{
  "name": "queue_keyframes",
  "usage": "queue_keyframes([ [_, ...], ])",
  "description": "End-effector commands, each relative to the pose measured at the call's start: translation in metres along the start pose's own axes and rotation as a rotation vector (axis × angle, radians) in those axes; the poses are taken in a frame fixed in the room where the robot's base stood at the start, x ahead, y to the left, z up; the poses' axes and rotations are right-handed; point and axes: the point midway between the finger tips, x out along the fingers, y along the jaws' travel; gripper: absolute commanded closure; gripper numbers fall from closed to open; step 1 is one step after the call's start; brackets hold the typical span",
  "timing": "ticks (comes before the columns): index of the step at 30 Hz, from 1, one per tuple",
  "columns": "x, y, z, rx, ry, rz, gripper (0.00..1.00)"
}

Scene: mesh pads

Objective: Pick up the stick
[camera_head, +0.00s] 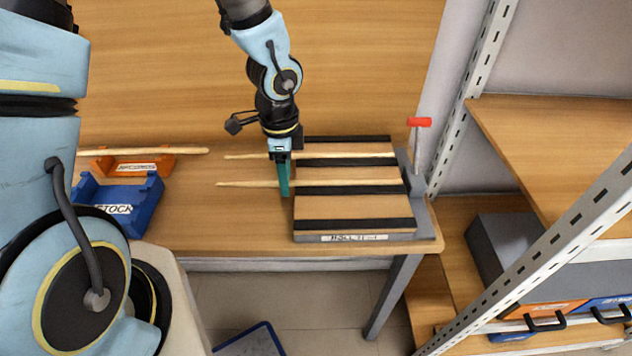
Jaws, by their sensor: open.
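Two thin light wooden sticks lie across the striped board and stick out past its left edge. The near stick (350,184) crosses the middle of the board, and the far stick (345,156) lies behind it. A third stick (150,151) rests over the orange holder at the left. My gripper (284,188) points down just left of the board, by the jutting part of the near stick. Its teal fingers overlap in this view. I see no stick held clear of its support. Whether the fingers touch the near stick I cannot tell.
The striped board (320,206) has dark and wooden bands and a label at its front. A blue bin marked STOCK (118,208) and an orange holder (143,166) stand left. A red-topped post (419,122) rises at the board's right, near a metal shelf frame (481,75).

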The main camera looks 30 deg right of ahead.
Motion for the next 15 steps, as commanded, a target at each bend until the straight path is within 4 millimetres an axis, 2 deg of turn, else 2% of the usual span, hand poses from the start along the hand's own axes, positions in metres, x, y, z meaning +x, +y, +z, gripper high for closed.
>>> queue_keyframes([
  [4, -0.0004, -0.0002, 0.0001, -0.001, 0.000, -0.001, 0.47],
  [15, -0.0007, -0.0002, 0.0002, -0.001, 0.000, 0.000, 0.89],
])
